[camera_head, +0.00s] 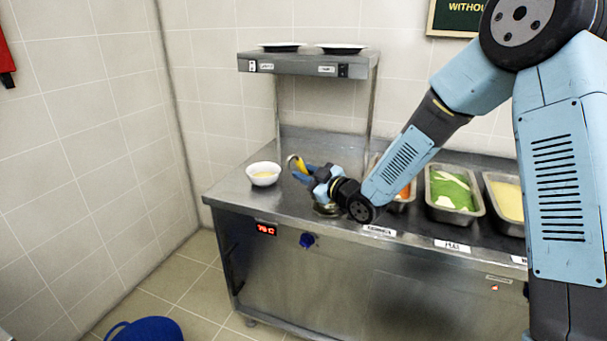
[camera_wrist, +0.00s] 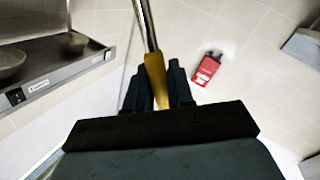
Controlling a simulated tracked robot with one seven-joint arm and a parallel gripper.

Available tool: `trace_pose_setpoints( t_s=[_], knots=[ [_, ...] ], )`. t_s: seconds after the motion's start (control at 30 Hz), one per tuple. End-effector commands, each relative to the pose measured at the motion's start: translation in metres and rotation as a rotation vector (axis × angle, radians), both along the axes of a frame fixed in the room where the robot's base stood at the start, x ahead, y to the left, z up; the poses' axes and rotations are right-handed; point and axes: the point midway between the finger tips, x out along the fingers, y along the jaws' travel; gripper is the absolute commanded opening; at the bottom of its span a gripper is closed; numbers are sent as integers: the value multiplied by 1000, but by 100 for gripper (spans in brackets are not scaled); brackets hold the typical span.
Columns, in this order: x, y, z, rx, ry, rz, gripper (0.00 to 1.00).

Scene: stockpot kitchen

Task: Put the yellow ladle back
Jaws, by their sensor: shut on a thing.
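The yellow ladle (camera_head: 300,165) is in my gripper (camera_head: 304,173), above the steel counter. In the wrist view, its yellow handle (camera_wrist: 155,78) sits between the two dark fingers of my gripper (camera_wrist: 158,88). Its metal shaft (camera_wrist: 145,25) runs out of the top of that picture, so the ladle's head is not seen there. In the head view a curved metal end shows at the left of the gripper. A white bowl (camera_head: 263,178) with pale yellow contents stands on the counter to the left of the gripper. A round steel rim (camera_head: 327,209) shows partly below my arm.
The steel counter (camera_head: 232,190) holds food trays at right, one green (camera_head: 452,190) and one yellow (camera_head: 508,200). An overhead shelf (camera_head: 305,62) with two dishes stands behind. A blue tub (camera_head: 148,330) is on the floor. A red object (camera_wrist: 206,70) is on the wall.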

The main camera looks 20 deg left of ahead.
Motion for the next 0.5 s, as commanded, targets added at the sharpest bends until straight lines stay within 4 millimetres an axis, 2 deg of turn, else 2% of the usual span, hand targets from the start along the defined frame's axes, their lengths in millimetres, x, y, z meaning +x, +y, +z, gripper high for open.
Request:
trace_pose_setpoints(
  t_s=[0.23, 0.27, 0.5],
  knots=[
    [0, 0, -1, 1, 0, 0, 0],
    [0, 0, -2, 0, 0, 1, 23],
    [0, 1, -1, 0, 0, 1, 46]
  ],
)
